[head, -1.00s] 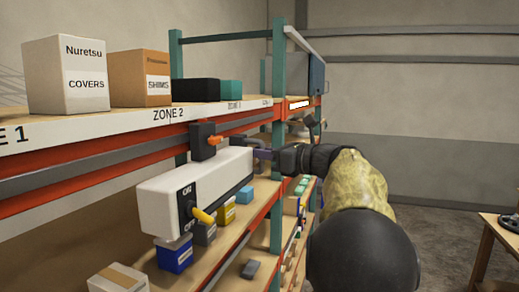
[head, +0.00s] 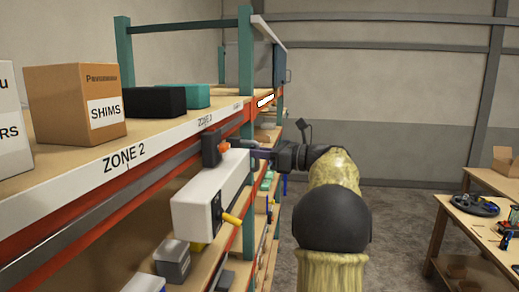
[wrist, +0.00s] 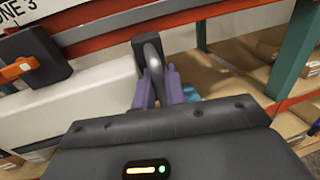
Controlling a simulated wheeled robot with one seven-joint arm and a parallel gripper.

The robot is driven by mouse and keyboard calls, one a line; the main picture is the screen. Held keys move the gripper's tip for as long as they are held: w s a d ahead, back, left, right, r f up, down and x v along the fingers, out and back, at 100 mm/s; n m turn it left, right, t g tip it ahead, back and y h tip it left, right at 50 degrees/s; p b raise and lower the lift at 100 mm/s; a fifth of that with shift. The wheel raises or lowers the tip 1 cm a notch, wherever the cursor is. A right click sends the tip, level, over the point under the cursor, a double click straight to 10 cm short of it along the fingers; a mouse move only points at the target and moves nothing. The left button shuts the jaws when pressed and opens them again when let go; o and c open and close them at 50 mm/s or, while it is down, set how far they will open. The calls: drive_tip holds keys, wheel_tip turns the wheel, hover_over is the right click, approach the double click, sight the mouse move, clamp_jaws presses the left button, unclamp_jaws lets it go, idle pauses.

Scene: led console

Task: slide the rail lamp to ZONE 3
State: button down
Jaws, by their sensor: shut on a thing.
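In the head view the block is just below the ZONE 3 label (head: 207,120). In the wrist view the block (wrist: 35,55) is below the partly cut label (wrist: 20,14). My gripper (wrist: 158,88) is shut on the lamp's grey handle (wrist: 152,52) at its far end; the fingers partly hide it.
A teal upright (head: 247,215) stands just beyond the lamp. A SHIMS box (head: 75,105), a black box (head: 158,101) and a teal box (head: 197,96) sit on the shelf above. Small boxes (head: 172,261) sit below. A workbench (head: 485,225) stands right; floor between is clear.

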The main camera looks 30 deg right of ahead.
idle(0.3)
drive_tip(key=c, duration=1.8)
unclamp_jaws()
drive_tip(key=shift+d, duration=0.1)
drive_tip(key=b+v, duration=0.5)
drive_tip(key=v, duration=1.2)
drive_tip(key=shift+s, duration=0.2)
drive_tip(key=shift+w+b, duration=0.1)
drive_tip(key=shift+b, duration=0.2)
